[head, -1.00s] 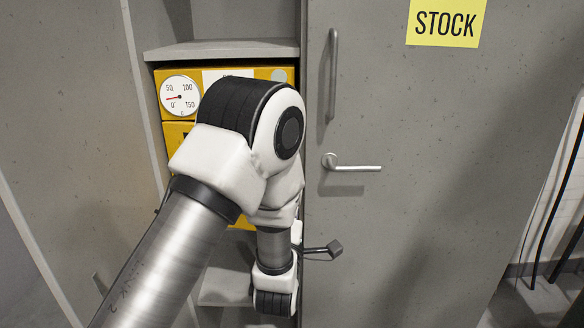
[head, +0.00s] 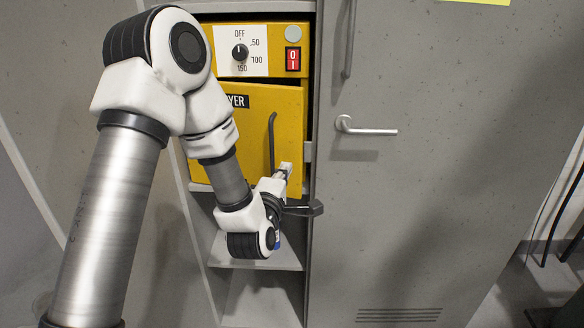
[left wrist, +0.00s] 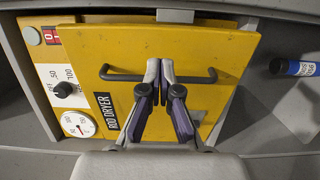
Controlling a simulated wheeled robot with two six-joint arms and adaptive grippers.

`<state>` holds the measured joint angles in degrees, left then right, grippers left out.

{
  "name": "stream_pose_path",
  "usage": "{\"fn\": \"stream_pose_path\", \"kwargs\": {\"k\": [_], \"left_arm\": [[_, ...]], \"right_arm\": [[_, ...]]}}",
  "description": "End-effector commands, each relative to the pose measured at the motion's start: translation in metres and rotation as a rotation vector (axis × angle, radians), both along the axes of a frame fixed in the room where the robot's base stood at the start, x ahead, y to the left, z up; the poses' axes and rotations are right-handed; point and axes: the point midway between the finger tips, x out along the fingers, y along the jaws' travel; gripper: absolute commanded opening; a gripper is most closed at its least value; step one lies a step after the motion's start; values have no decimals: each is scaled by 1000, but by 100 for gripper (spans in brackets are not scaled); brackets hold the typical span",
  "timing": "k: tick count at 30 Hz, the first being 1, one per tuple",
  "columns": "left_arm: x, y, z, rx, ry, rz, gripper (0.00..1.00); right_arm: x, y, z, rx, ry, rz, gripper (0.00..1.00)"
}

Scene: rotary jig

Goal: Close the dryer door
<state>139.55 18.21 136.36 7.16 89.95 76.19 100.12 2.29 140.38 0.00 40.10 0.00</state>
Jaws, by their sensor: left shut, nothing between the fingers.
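The yellow dryer door (head: 255,120), with a dark bar handle (head: 271,140), is in the cabinet bay. It appears a little ajar, with a dark gap along its upper and right edges. My right gripper is not in view.
The dryer's control panel (head: 258,50) with a dial and red switch is above the door. A grey cabinet door (head: 430,180) with a lever handle (head: 365,129) stands close on the right. A grey shelf (head: 285,258) is below.

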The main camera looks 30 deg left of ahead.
Motion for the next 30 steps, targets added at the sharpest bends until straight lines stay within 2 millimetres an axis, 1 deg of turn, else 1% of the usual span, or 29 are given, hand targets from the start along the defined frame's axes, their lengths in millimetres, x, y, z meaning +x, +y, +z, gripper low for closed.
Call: {"fn": "stream_pose_path", "kwargs": {"k": [1,6,9,14,23,26,30], "left_arm": [[10,4,8,1,-3,2,0],[44,16,8,3,-1,1,0],[57,20,7,3,-1,1,0],[67,24,5,1,-1,0,0],[68,24,4,3,-1,2,0],[78,27,2,8,-1,30,0],[99,32,1,8,-2,96,0]], "right_arm": [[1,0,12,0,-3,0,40],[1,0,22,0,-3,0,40],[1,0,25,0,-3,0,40],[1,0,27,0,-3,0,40],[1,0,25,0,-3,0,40],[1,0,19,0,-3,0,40],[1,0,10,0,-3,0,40]]}}
